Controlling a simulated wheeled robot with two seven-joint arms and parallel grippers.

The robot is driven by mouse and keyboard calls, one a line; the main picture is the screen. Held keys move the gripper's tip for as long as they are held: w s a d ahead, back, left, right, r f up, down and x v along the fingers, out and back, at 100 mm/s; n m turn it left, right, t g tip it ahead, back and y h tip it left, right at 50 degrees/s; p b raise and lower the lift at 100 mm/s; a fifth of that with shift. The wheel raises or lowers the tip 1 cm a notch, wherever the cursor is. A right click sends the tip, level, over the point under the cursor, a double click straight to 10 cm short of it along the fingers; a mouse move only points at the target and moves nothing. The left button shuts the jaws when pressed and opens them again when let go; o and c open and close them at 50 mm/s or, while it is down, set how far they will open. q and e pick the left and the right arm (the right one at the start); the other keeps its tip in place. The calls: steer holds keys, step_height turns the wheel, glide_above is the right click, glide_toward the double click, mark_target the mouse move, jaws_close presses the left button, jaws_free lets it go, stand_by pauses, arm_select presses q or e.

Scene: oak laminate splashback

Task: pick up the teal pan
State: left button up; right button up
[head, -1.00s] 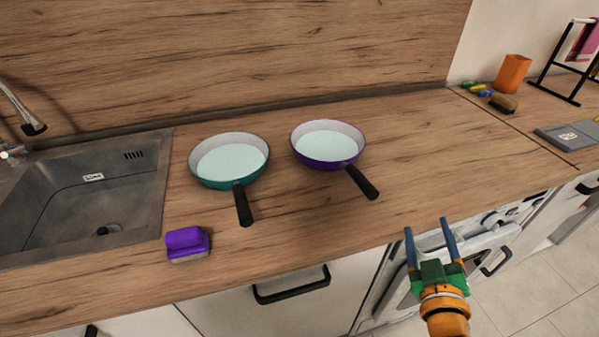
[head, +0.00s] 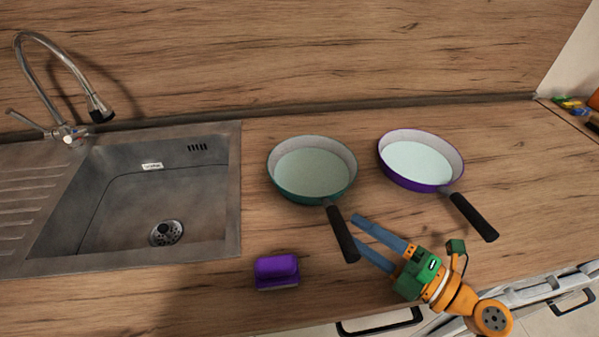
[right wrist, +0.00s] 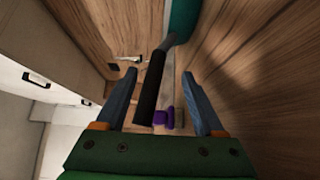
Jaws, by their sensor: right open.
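The teal pan (head: 312,171) sits on the wooden counter to the right of the sink, its black handle (head: 341,233) pointing toward the front edge. My right gripper (head: 358,232) is open, with its blue fingers close to the handle's right side in the head view. In the right wrist view the handle (right wrist: 151,88) shows between the open fingers (right wrist: 160,92), and part of the pan's teal side (right wrist: 182,18) is at the top. I cannot tell whether a finger touches the handle. My left gripper is not in view.
A purple pan (head: 421,161) stands to the right of the teal one, its black handle near my right arm. A purple sponge-like block (head: 277,271) lies near the front edge. The sink (head: 150,200) with its faucet (head: 62,85) is at the left.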

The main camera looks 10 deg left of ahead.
mark_target(344, 223)
steer(key=shift+w+a+r+p, duration=0.3)
steer(key=shift+a+r+p, duration=0.15)
steer(key=shift+r+p, duration=0.15)
steer(key=shift+w+a+f, duration=0.2)
steer(key=shift+w+a, duration=0.2)
steer(key=shift+a, duration=0.1)
steer(key=shift+w+a+f, duration=0.15)
steer(key=shift+w+a, duration=0.2)
steer(key=shift+a, duration=0.15)
steer(key=shift+w+a+f, duration=0.1)
steer(key=shift+w+a, duration=0.05)
steer(key=shift+a, duration=0.15)
steer(key=shift+d, duration=0.25)
steer(key=c, duration=1)
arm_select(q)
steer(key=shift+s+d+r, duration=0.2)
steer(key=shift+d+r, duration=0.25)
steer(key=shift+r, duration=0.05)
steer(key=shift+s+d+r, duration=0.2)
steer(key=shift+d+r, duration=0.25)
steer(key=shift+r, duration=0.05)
arm_select(e)
jaws_close()
steer(key=shift+a, duration=0.1)
